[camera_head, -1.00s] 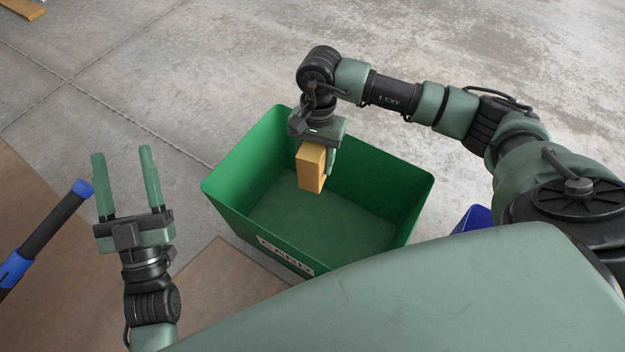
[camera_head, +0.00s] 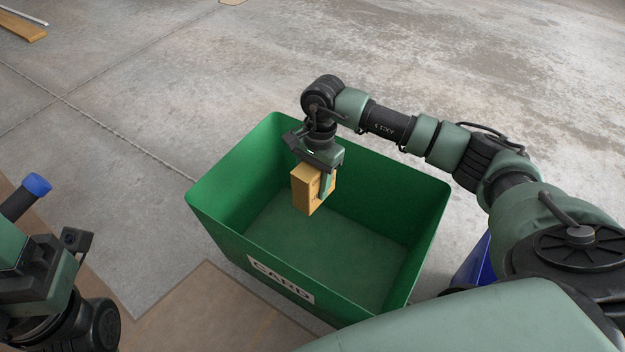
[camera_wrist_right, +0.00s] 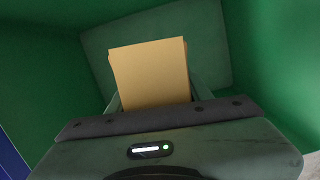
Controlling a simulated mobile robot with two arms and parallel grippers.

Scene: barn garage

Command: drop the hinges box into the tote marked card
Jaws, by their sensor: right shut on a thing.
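The hinges box is a small tan-orange box (camera_head: 307,188), held by my right gripper (camera_head: 318,180), which is shut on it. The box hangs over the open top of a green tote (camera_head: 228,240) with a white label reading CARD on its front wall. In the right wrist view the box (camera_wrist_right: 150,72) sits between the fingers, with the green tote walls (camera_wrist_right: 262,60) around it. Any print on the box is not readable. My left gripper is at the lower left of the head view, partly cut off, and its fingers are not visible.
A blue container (camera_head: 474,262) stands right of the green tote, partly hidden by my arm. Brown board or cardboard (camera_head: 215,310) lies on the floor in front. A blue-ended black handle (camera_head: 25,197) is at the left.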

